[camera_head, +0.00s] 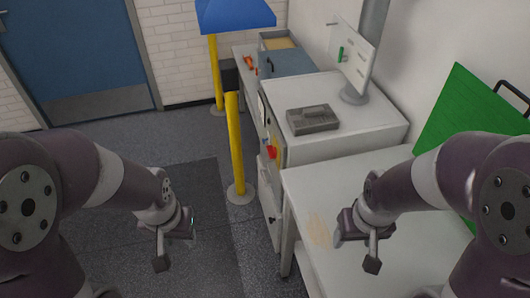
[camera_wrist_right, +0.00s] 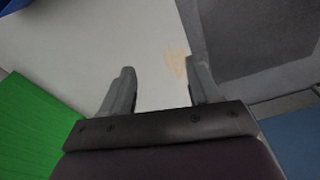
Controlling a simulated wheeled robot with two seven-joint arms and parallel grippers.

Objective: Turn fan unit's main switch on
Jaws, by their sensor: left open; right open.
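A red and yellow switch (camera_head: 271,152) sits on the front side of a white cabinet (camera_head: 350,105) in the head view. It is small and seen at a slant, so its position cannot be told. I cannot tell for sure that this cabinet is the fan unit. My left gripper (camera_head: 171,250) hangs over the dark floor, left of the switch and apart from it. My right gripper (camera_head: 360,251) is over the white table, right of the switch. In the right wrist view its two fingers (camera_wrist_right: 161,85) are spread with nothing between them.
The white table (camera_head: 335,185) stands before the cabinet. A green panel (camera_head: 465,115) is at the right. The floor at left is clear.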

